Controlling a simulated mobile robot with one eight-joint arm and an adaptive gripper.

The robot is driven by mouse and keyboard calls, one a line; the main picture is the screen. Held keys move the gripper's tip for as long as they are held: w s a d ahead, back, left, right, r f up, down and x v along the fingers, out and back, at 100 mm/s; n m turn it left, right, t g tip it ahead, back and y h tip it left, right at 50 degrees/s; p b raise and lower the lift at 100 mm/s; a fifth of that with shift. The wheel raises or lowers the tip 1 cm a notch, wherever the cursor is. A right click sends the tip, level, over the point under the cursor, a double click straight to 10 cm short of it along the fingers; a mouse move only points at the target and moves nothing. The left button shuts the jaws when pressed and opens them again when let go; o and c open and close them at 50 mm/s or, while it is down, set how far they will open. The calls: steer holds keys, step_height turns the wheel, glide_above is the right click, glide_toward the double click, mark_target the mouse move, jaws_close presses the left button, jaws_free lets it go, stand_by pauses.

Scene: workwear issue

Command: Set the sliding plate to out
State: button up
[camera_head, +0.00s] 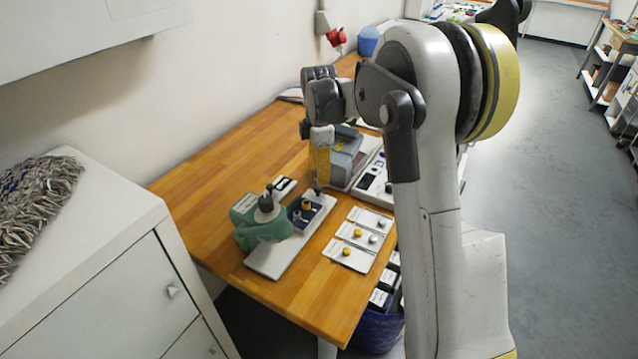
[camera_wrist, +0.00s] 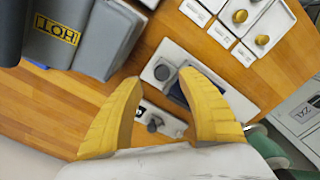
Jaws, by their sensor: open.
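My gripper (camera_wrist: 160,112) is open and empty, with its yellow fingers spread apart. In the head view it (camera_head: 320,165) hangs above the wooden table, beyond the green device (camera_head: 264,228). A long white board (camera_head: 280,254) under that device carries a dark blue tray (camera_head: 308,216) and dark knobs. In the wrist view the board (camera_wrist: 236,100) lies partly behind the right finger. A small white plate (camera_wrist: 178,126) with a dark knob (camera_wrist: 154,122) and a black marking shows between the fingers, below them. I cannot tell for certain which part is the sliding plate.
White cards with yellow and grey knobs (camera_head: 350,256) lie near the table's right edge. A white cabinet (camera_head: 110,265) stands at the left. The wooden tabletop (camera_head: 215,175) is clear along the wall.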

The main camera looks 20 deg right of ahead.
step_height(320, 180, up, 7)
stand_by(0.5)
steer(key=s+a+r+m+t, duration=0.2)
steer(key=s+a+r+m, duration=0.15)
steer(key=s, duration=0.45)
steer(key=s+a+r+m+t, duration=0.25)
steer(key=s+a+m, duration=0.2)
steer(key=s, duration=0.35)
steer(key=s+a+f+m+t, duration=0.1)
steer(key=s+f+m, duration=0.1)
steer(key=s+m, duration=0.2)
steer(key=s+a+f+m+t, duration=0.1)
steer(key=s+f+m, duration=0.2)
steer(key=s, duration=0.5)
steer(key=shift+a+m+t, duration=0.35)
steer(key=shift+m, duration=0.25)
